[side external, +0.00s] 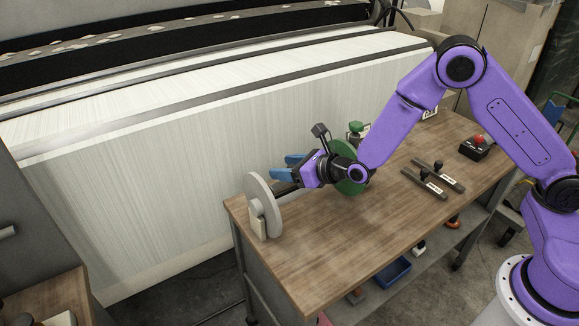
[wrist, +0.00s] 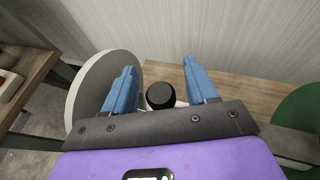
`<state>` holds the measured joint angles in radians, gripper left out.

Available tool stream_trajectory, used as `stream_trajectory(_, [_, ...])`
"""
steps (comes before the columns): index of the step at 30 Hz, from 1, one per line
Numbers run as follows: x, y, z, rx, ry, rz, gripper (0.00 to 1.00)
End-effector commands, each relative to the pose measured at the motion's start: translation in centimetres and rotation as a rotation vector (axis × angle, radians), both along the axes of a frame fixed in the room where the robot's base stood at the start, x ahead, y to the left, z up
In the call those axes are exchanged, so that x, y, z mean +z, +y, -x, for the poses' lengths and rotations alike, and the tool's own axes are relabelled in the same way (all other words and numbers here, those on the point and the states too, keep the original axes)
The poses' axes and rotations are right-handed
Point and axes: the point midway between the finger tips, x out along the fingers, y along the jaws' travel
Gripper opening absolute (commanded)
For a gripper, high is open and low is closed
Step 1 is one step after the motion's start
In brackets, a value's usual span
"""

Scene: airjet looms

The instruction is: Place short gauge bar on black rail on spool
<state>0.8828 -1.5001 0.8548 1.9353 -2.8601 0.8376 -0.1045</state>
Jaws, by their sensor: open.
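My gripper (side external: 287,167) is open, its blue fingers between a grey disc (side external: 262,206) and a green disc (side external: 346,181), which look like the spool's two ends. In the wrist view the fingers (wrist: 159,66) stand on either side of a round black knob (wrist: 160,95), with gaps visible at both sides. A pale part shows below the knob; what it belongs to is mostly hidden. A dark strip (side external: 284,188), perhaps the black rail, shows beside the grey disc.
The wooden table (side external: 330,238) is clear in front. A black box with a red button (side external: 478,144) stands at the right. A green-topped object (side external: 355,128) stands behind the green disc. The tall white thread-covered loom (side external: 150,190) runs close behind the table.

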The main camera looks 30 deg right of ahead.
Motion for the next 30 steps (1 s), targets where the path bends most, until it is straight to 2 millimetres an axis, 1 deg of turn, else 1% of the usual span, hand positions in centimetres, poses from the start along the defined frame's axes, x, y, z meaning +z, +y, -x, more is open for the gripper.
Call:
stream_trajectory(3, [0.3,0.1,0.0,0.001,0.000,0.000,0.57])
stream_trajectory(7, [0.8,-0.4,1.0,0.001,0.000,0.000,0.57])
stream_trajectory(21, [3.6,-3.0,7.4,0.001,0.000,0.000,0.57])
stream_trajectory(27, [4.5,-3.8,9.4,0.002,0.000,0.000,0.57])
stream_trajectory(30, [4.7,-4.1,10.0,0.002,0.000,-0.001,0.57])
